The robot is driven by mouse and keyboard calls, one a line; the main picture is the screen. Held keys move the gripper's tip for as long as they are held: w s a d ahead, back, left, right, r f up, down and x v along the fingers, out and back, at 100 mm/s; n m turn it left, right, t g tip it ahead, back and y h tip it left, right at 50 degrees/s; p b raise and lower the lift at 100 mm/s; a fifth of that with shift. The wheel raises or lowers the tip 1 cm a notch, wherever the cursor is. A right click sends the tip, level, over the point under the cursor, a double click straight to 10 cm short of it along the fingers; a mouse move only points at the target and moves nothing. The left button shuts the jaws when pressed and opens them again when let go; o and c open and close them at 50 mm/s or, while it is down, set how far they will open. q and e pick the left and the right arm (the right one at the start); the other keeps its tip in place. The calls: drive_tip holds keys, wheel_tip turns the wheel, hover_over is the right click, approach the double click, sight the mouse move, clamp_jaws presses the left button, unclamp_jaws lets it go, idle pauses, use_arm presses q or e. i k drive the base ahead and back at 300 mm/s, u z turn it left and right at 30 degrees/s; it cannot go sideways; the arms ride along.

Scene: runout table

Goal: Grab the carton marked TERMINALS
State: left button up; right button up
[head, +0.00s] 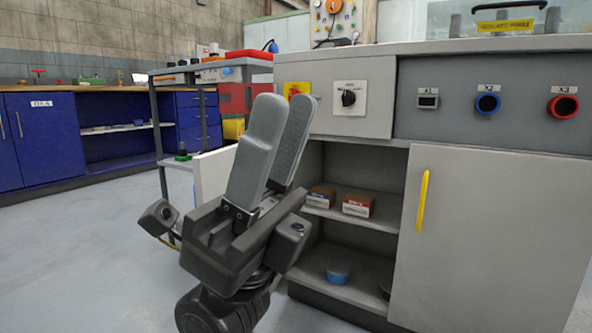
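Two small cartons sit on the upper shelf inside the open grey cabinet, a left carton (321,198) and a right carton (357,206). My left gripper is not in view.
A cabinet door (500,235) with a yellow handle covers the right side. The shelf (378,222) has bare room right of the cartons. A blue round item (338,275) lies on the lower shelf. A grey rack (157,130) stands at left; the floor (85,250) is clear.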

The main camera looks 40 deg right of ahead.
sight(317, 197)
drive_tip(key=u, duration=0.75)
drive_tip(key=k, duration=0.15)
drive_tip(key=z, duration=2.15)
